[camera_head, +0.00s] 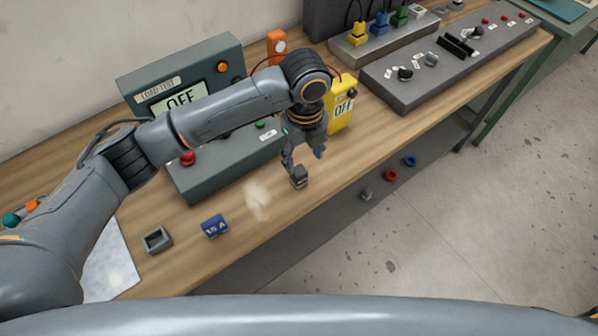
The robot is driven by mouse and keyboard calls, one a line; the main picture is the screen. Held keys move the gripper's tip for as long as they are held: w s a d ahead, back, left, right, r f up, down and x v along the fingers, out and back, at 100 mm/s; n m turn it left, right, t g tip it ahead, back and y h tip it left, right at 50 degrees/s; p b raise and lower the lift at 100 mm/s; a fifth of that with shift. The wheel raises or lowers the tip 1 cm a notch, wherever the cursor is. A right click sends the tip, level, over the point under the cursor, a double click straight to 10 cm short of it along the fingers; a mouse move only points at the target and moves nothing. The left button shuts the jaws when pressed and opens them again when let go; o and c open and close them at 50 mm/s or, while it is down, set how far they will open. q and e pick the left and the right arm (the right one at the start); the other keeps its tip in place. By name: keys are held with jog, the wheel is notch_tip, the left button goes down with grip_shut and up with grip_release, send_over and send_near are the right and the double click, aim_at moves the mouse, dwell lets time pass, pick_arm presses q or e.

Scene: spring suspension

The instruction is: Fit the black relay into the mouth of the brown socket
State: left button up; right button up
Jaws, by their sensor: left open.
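My left gripper (303,158) points down over the wooden bench, its fingers apart. A small dark block with a grey top (299,178), possibly the black relay, is just below the fingers. I cannot tell whether it touches a finger. A small open-topped square holder (157,240) lies near the bench's front edge, well to the left of the gripper; it looks dark grey. It may be the socket, but no clearly brown socket shows. My right gripper is out of view.
A blue block marked 15 A (215,226) lies right of the holder. A grey control panel (400,95) is at right. The bench's front strip is mostly clear.

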aim_at(299, 171)
pick_arm(q)
notch_tip(299, 171, down, 3)
jog(key=shift+w+r, duration=0.1)
jog(key=shift+r, duration=0.1)
jog(key=shift+w+a+f+p, duration=0.1)
jog(key=shift+f+p, duration=0.2)
jog(key=shift+f, duration=0.2)
jog(key=f, duration=0.1)
jog(key=f+p, duration=0.1)
jog(key=f, duration=0.1)
jog(key=a+f, duration=0.1)
jog(key=shift+w+f+p, duration=0.15)
jog(key=shift+w+p, duration=0.2)
jog(key=shift+d+f, duration=0.1)
jog(key=shift+f, duration=0.2)
grip_shut()
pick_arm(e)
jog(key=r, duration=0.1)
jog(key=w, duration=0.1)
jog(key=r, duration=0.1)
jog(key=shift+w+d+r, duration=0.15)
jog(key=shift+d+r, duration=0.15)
